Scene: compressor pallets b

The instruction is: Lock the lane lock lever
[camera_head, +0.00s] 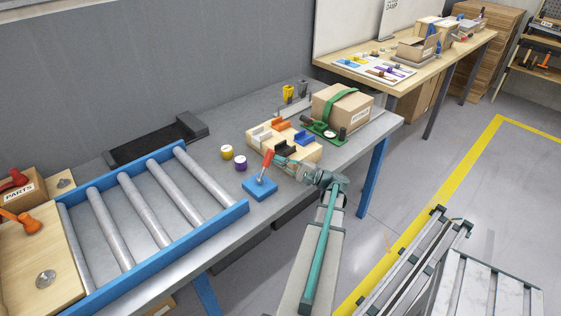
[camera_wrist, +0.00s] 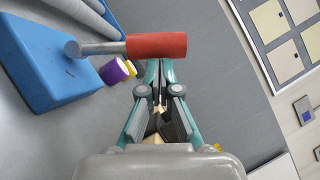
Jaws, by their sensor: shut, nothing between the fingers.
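The lane lock lever has a red-orange handle (camera_head: 267,159) on a grey metal rod, rising from a blue base block (camera_head: 260,188) on the grey bench beside the roller lane. In the wrist view the red handle (camera_wrist: 157,45) lies across the picture just beyond my fingertips, with the blue base (camera_wrist: 48,65) at the left. My gripper (camera_head: 277,160) is shut and empty, with its tips close to the handle's right side. In the wrist view, my gripper's tips (camera_wrist: 160,66) are at the handle's lower edge. I cannot tell whether they touch it.
The roller lane (camera_head: 150,200) with blue rails lies left. A wooden block holder (camera_head: 290,146) and a strapped carton (camera_head: 341,108) stand farther along the bench.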

